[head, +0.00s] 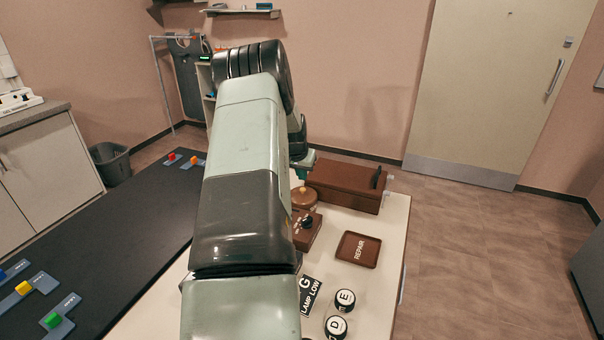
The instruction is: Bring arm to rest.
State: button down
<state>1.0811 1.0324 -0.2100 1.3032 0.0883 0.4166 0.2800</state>
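My arm (245,160) reaches forward over the table from the bottom centre of the head view, bent at the top. Its far end comes down behind the links. My gripper (303,166) shows only in part, low over the back of the white table (388,245), close to the brown box and a round brown lidded pot (304,198). Its fingers are mostly hidden. I cannot tell whether they are open or shut, or whether they hold or touch anything.
A brown box (346,182), a brown REPAIR tray (358,249), a black LAMP LOW card (310,296) and round pieces marked E (345,299) and D (336,326) occupy the table. A dark mat (120,240) with coloured blocks lies left.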

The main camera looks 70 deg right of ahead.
aim_at(302, 190)
jog(key=shift+f, duration=0.1)
jog(key=shift+f, duration=1.65)
jog(key=shift+r, duration=0.1)
jog(key=shift+r, duration=2.4)
